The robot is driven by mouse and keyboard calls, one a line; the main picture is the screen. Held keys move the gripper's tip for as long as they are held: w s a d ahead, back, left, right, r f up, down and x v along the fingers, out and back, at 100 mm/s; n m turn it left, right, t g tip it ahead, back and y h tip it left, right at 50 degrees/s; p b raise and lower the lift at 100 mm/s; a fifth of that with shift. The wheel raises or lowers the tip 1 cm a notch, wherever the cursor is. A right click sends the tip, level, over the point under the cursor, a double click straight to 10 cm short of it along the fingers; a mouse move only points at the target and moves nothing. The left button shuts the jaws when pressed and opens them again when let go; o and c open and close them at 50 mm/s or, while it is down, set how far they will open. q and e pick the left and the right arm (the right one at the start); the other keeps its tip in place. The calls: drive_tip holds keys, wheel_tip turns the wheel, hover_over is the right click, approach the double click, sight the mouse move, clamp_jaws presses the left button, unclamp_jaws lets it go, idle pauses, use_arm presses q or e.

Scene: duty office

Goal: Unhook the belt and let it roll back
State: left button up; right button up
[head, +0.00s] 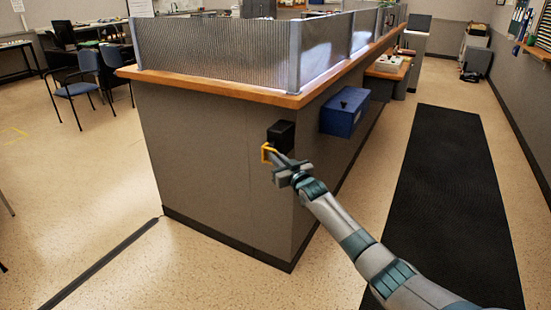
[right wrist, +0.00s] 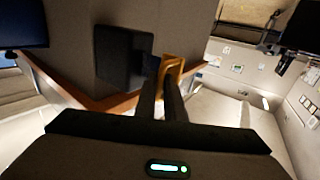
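A black box (head: 281,134) is mounted near the corner of the grey counter panel, under the wooden top; it also shows in the right wrist view (right wrist: 123,57). A small yellow-orange clip (head: 267,153) is just in front of and below the black box, at my right gripper's fingertips (head: 276,158). In the right wrist view the clip (right wrist: 173,68) is at the tips of the two close-set fingers, which appear shut on it. No stretched belt strap is clearly visible; the gripper may hide part of it. My left gripper is out of view.
A blue box (head: 344,112) is mounted on the counter's right side, near my arm. A wooden counter top (head: 220,88) carries a ribbed screen. A black floor mat (head: 440,190) lies on the right. Blue chairs (head: 75,88) stand at left. The floor left of the counter is mostly open.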

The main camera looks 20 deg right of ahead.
idle(0.4)
